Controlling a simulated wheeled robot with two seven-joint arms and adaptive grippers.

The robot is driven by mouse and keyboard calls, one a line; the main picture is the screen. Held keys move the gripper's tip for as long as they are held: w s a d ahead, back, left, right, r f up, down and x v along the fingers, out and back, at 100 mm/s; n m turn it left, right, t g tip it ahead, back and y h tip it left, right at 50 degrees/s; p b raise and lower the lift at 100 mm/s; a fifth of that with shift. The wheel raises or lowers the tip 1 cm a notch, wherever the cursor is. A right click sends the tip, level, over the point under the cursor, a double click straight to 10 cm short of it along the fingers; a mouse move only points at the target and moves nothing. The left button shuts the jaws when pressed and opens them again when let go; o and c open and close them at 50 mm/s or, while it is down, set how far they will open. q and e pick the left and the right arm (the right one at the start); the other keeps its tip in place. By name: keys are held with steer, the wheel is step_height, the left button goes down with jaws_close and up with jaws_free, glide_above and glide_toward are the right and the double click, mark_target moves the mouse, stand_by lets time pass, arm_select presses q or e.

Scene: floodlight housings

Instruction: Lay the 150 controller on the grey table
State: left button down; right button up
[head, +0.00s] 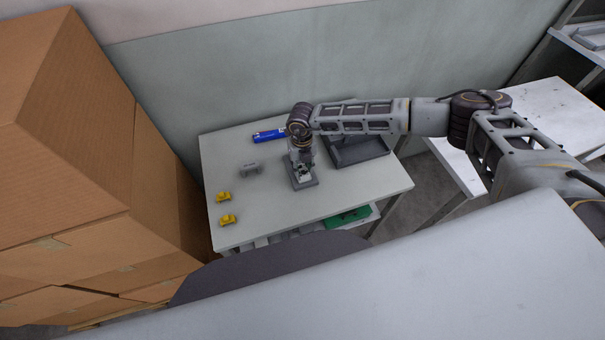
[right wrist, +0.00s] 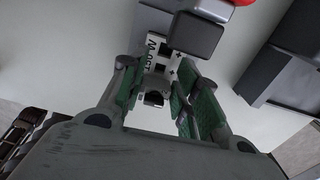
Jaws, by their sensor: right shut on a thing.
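In the head view my right gripper (head: 302,168) points down over a small grey base (head: 305,184) on the light grey table (head: 270,208). The controller is mostly hidden by the gripper there, and I cannot tell whether it touches the base. My left gripper is not in view.
A dark grey housing (head: 358,151) stands right of the gripper. A blue item (head: 268,136), a small grey block (head: 250,170) and two yellow pieces (head: 223,197) lie to the left. Cardboard boxes (head: 90,180) stand at the left. The table's front middle is clear.

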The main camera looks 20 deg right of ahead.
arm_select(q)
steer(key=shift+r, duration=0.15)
arm_select(e)
steer(key=shift+r, duration=0.2)
